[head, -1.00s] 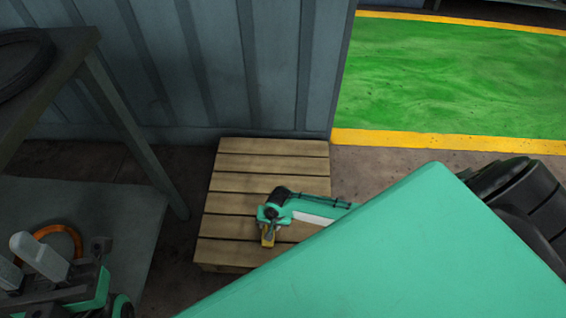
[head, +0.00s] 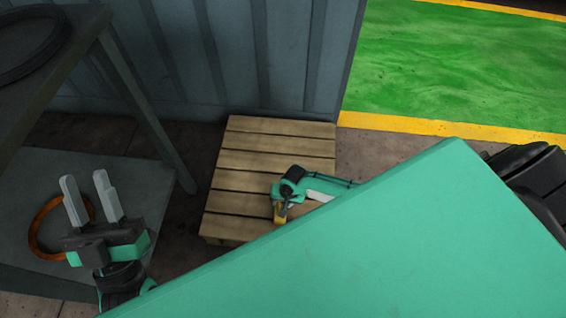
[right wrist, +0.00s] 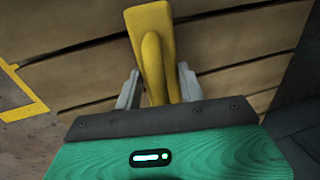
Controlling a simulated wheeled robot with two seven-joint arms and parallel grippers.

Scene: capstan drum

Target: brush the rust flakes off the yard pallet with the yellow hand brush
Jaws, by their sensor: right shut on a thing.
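The yard pallet (head: 262,160), with pale wooden slats, lies on the floor against the wall in the head view. It also fills much of the right wrist view (right wrist: 80,62). My right gripper (head: 283,208) is over the pallet's right front part, shut on the yellow hand brush (right wrist: 151,35). Only a small yellow bit of the brush shows in the head view (head: 280,215). Its bristles are hidden, so I cannot tell whether they touch the slats. My left gripper (head: 89,192) is open and empty, left of the pallet. I cannot make out rust flakes.
A workbench stands at the left, with a dark coil (head: 30,45) on top and an orange ring (head: 45,228) on its lower shelf, near my left gripper. A corrugated wall (head: 200,60) rises behind the pallet. A green floor area (head: 460,70) with yellow edging lies back right.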

